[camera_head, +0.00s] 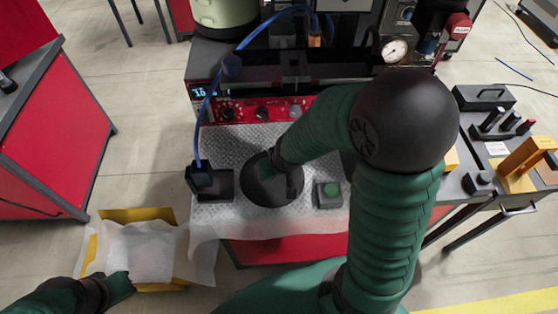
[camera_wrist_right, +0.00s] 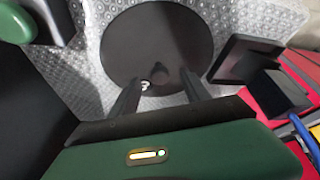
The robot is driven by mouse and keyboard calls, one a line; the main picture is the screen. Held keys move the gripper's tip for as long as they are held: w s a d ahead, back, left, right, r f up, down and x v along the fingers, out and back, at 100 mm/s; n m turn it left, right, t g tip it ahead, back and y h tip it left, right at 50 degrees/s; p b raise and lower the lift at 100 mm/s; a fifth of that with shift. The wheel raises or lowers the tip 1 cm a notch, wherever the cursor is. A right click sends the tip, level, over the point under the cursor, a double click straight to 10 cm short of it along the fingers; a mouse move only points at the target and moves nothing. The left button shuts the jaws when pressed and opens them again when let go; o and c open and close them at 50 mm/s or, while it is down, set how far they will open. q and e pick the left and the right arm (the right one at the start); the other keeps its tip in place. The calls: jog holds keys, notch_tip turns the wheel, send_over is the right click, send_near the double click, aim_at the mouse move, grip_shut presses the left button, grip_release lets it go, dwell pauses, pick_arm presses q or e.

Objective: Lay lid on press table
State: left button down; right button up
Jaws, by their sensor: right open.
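The lid is a dark round disc (camera_head: 262,193) with a small knob. It lies flat on the patterned metal top (camera_head: 240,140) of the red bench, which I take as the press table. The disc fills the upper middle of the right wrist view (camera_wrist_right: 130,45). My right gripper (camera_wrist_right: 158,92) is open, its two fingers over the near part of the disc beside the knob; contact cannot be told. In the head view my right gripper (camera_head: 278,166) covers part of the disc. My left gripper (camera_head: 120,288) is low at the left beside a yellow crate (camera_head: 137,214); its fingers are unclear.
A green-button box (camera_head: 328,194) stands right of the disc, and a dark block with a blue cable (camera_head: 215,186) stands left. A control panel (camera_head: 262,112) lies behind. A side table with an orange bracket (camera_head: 525,155) is at right.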

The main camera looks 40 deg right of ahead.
jog(key=d+p+v, duration=0.1)
jog(key=p+v, duration=0.4)
jog(key=v, duration=0.9)
jog(key=shift+s+a+r, duration=0.15)
jog(key=shift+a+r, duration=0.15)
jog(key=shift+a, duration=0.1)
jog(key=shift+d, duration=0.1)
